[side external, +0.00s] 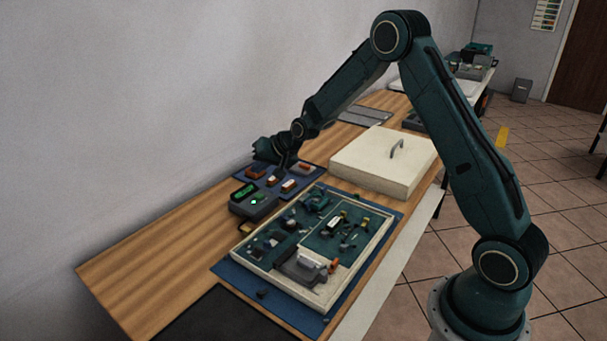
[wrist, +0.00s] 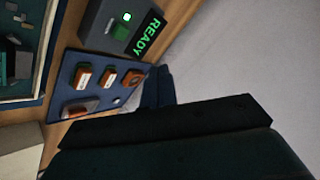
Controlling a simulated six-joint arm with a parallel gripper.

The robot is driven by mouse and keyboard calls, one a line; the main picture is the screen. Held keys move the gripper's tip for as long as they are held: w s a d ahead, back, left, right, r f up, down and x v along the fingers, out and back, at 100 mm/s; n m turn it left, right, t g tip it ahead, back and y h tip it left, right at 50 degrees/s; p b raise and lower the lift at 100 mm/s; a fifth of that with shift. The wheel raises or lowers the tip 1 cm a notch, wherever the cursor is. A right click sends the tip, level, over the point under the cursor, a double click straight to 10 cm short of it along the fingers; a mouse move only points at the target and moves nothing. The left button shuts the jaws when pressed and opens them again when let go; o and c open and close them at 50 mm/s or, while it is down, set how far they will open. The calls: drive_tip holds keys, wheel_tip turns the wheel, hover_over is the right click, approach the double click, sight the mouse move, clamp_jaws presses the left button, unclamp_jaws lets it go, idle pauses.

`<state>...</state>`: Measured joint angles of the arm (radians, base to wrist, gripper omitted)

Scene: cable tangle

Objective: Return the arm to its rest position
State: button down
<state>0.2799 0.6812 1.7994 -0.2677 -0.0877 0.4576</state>
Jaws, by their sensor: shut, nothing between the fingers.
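My gripper (side external: 284,166) hangs at the end of my bent arm, over the back of the blue mat (side external: 317,173) near the wall. It is shut with nothing in it. In the wrist view its dark body fills the lower part, and the fingertips are hard to make out. Several small orange and brown blocks lie on the blue mat, which also shows in the wrist view (wrist: 95,62). Whether the gripper touches the mat cannot be told.
A grey box (side external: 253,203) with a green display reading READY (wrist: 148,36) stands beside the mat. A shallow cream tray (side external: 240,257) holding several small parts lies in front. A cream lid with a handle (side external: 372,167) lies behind it, near my arm. The wall is close behind.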

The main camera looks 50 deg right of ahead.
drive_tip(key=s+a+r+n+g, duration=0.15)
drive_tip(key=s+a+r, duration=0.25)
drive_tip(key=s+r, duration=0.5)
drive_tip(key=s+a+r+n, duration=0.3)
drive_tip(key=s+a+r, duration=0.1)
drive_tip(key=s+r, duration=0.45)
drive_tip(key=s+a+r+n+g+h, duration=0.1)
drive_tip(key=s+a+n+g, duration=0.1)
drive_tip(key=s, duration=2.2)
drive_tip(key=shift+s+n, duration=0.15)
drive_tip(key=shift+n, duration=0.4)
